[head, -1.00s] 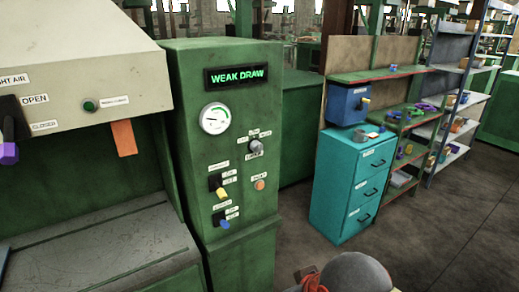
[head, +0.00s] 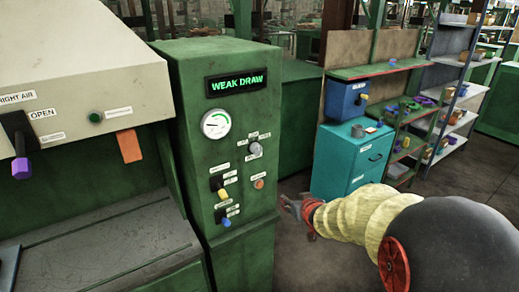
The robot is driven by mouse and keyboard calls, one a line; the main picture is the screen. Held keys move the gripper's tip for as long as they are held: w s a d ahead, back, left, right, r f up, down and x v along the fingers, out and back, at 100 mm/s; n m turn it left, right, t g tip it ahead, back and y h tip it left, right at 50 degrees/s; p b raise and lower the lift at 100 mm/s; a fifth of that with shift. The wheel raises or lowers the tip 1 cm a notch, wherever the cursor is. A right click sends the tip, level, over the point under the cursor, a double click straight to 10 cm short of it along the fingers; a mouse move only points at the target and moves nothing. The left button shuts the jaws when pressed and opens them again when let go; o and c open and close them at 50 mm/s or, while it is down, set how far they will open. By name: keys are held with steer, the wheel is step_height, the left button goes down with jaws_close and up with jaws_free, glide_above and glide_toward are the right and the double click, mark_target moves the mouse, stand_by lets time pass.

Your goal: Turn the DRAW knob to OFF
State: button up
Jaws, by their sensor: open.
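The green control cabinet (head: 185,130) stands left of the middle in the head view, with a lit display (head: 236,83) reading WEAK DRAW. A grey rotary knob (head: 256,149) sits on its front, right of a round gauge (head: 215,124). Small labels surround the knob; they are too small to read surely, and so is its exact setting. My gripper (head: 289,208) is just right of the cabinet and lower than the knob, apart from it. It is open, with nothing seen between its fingers.
Below the knob are an orange button (head: 259,184), a yellow-tipped lever (head: 223,194) and a blue-tipped lever (head: 226,222). A hooded bench (head: 80,80) with a purple-tipped lever (head: 20,160) stands left. A teal drawer unit (head: 338,165) and shelves stand behind my arm.

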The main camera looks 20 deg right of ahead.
steer(key=w+a+r+n+t+y, duration=0.1)
steer(key=w+a+r+t+y, duration=0.1)
steer(key=w+a+r+t, duration=0.25)
steer(key=t+y, duration=0.2)
steer(key=y, duration=0.1)
glide_toward(258, 150)
steer(key=w, duration=0.6)
steer(key=w+a+b, duration=0.1)
steer(key=w, duration=0.2)
steer(key=shift+a, duration=0.1)
steer(key=c, duration=0.3)
steer(key=c, duration=0.8)
steer(key=shift+c, duration=0.3)
